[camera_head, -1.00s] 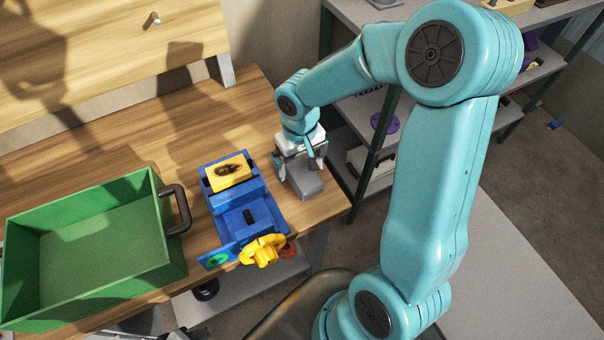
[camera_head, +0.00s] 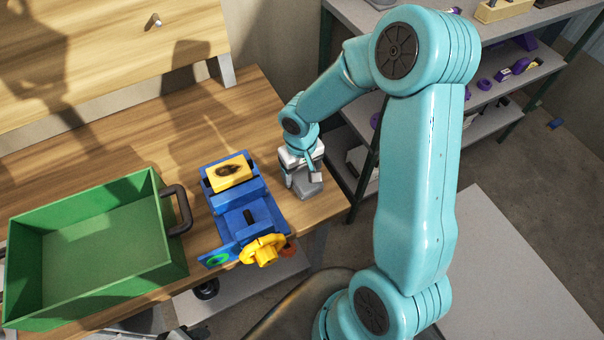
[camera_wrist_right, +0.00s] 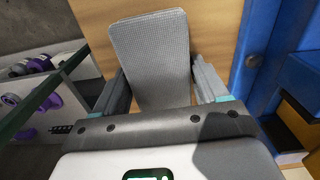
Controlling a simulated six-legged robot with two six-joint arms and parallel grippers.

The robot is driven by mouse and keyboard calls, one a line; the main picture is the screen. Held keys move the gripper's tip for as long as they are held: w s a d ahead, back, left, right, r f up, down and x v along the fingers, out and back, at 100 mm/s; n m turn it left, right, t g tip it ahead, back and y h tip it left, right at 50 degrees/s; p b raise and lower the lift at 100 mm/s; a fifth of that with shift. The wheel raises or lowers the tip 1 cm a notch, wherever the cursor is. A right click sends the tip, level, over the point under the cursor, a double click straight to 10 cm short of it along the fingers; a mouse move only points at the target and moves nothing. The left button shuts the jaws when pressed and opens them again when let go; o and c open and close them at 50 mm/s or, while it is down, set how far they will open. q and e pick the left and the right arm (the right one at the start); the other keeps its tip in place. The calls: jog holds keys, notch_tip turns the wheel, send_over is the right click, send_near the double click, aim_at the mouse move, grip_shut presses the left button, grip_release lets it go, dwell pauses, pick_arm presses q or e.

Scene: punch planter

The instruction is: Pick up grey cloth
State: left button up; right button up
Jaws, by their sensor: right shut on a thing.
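The grey cloth (camera_head: 308,187) is a folded, textured block at the right end of the wooden bench, just right of the blue vise. In the right wrist view the cloth (camera_wrist_right: 152,55) lies between the two fingers, its weave clear, its near end hidden by the gripper body. My right gripper (camera_head: 301,178) comes down on it from above and is shut on it. In the right wrist view the right gripper (camera_wrist_right: 160,92) has a finger on each side of the cloth. The cloth seems to be at the bench top; I cannot tell if it is raised. My left gripper is not in view.
A blue vise (camera_head: 240,215) with a yellow handwheel (camera_head: 262,250) holds a yellow block (camera_head: 229,172) close to the left of the gripper. A green crate (camera_head: 100,245) with a dark handle stands further left. Metal shelving (camera_head: 490,95) stands behind at the right.

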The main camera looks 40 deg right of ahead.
aim_at(301, 171)
notch_tip(301, 171, up, 20)
dwell(0.5)
